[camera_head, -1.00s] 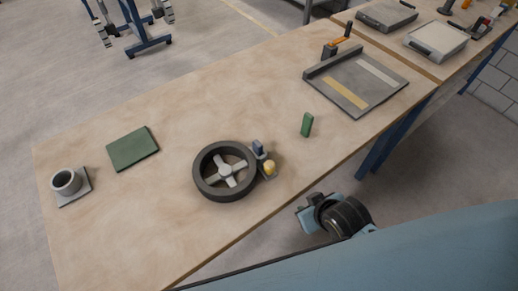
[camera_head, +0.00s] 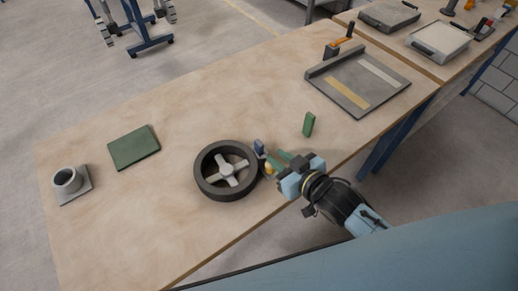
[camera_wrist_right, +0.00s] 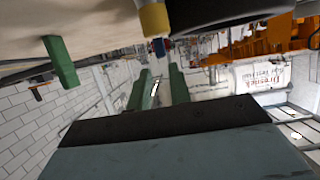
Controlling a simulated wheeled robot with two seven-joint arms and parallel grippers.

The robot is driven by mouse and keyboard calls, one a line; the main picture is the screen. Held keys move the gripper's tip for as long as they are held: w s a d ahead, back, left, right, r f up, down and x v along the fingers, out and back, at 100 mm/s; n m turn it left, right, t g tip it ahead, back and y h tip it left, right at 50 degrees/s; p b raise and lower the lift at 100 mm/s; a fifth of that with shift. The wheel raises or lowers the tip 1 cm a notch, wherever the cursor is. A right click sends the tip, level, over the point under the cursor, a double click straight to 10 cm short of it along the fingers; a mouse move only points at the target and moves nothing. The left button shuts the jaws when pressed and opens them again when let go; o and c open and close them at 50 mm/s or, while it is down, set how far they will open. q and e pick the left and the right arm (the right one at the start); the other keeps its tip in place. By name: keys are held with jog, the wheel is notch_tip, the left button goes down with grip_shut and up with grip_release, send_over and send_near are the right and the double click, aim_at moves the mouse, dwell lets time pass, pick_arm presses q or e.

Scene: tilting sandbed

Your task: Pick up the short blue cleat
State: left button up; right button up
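The short blue cleat (camera_head: 259,147) stands upright beside the dark round ring with the pale cross-shaped spokes (camera_head: 227,170), at its right edge. It also shows in the wrist view (camera_wrist_right: 158,46), just beyond the fingertips and close to a yellow knob (camera_wrist_right: 153,16). My right gripper (camera_head: 278,161) is over the table's near edge, just right of the cleat, its green fingers pointing at it. In the wrist view its two fingers (camera_wrist_right: 160,78) are apart with nothing between them. The yellow knob (camera_head: 268,168) is partly hidden by the gripper. My left gripper is not in view.
A green block (camera_head: 308,124) stands right of the gripper. A grey tray (camera_head: 346,100) lies farther right. A green flat pad (camera_head: 133,148) and a grey cup on a plate (camera_head: 68,180) are at the left. The table between is clear.

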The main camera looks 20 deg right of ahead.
aim_at(255, 142)
jog(key=b+x, duration=0.1)
jog(key=x, duration=1)
jog(key=shift+a, duration=0.1)
grip_shut()
